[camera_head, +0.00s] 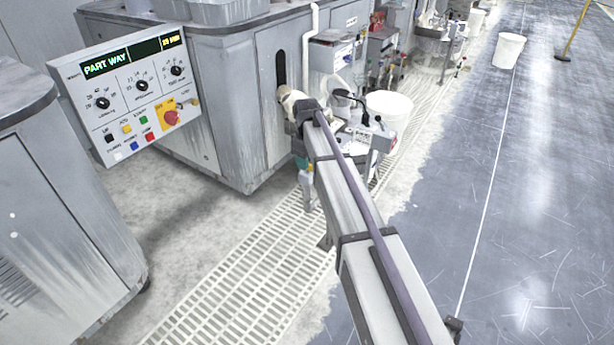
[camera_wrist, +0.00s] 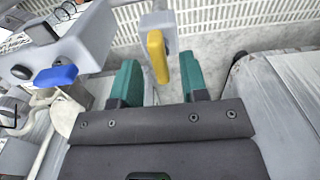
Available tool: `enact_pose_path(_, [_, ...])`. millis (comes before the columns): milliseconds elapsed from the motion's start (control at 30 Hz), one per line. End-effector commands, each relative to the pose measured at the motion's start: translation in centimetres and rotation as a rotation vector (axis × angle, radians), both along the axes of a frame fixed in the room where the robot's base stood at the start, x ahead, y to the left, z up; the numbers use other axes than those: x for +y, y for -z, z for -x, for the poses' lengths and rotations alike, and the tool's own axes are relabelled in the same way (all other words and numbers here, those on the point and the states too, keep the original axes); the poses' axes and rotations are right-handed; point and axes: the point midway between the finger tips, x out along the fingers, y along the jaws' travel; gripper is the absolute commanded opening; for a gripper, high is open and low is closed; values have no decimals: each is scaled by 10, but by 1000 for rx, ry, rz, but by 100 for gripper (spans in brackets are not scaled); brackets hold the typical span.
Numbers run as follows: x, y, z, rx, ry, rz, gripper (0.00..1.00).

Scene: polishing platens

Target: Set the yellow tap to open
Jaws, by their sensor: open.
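The yellow tap (camera_wrist: 157,56) shows in the wrist view as a yellow lever handle on a pale grey fitting, its long side running up and down the picture. My gripper (camera_wrist: 159,66) has two green fingers, set apart with a clear gap on both sides of the lever. The lever's lower end lies between the fingertips in the picture; neither finger visibly touches it. I cannot tell the exact depth between them.
A blue tap (camera_wrist: 55,75) on a grey block sits left of my gripper. A grey cabinet (camera_wrist: 280,105) stands close on the right. In the head view a control panel (camera_head: 137,92) reads "PART WAY". A white bucket (camera_head: 389,109) stands beyond my arm.

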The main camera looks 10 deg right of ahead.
Motion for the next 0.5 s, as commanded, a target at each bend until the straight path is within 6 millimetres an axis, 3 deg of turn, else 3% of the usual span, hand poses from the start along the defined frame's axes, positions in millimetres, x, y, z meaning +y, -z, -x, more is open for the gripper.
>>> enact_pose_path(33, [0, 14, 0, 0, 0, 0, 40])
enact_pose_path(67, [0, 15, 0, 0, 0, 0, 40])
enact_pose_path(333, [0, 13, 0, 0, 0, 0, 40])
enact_pose_path(500, [0, 13, 0, 0, 0, 0, 25])
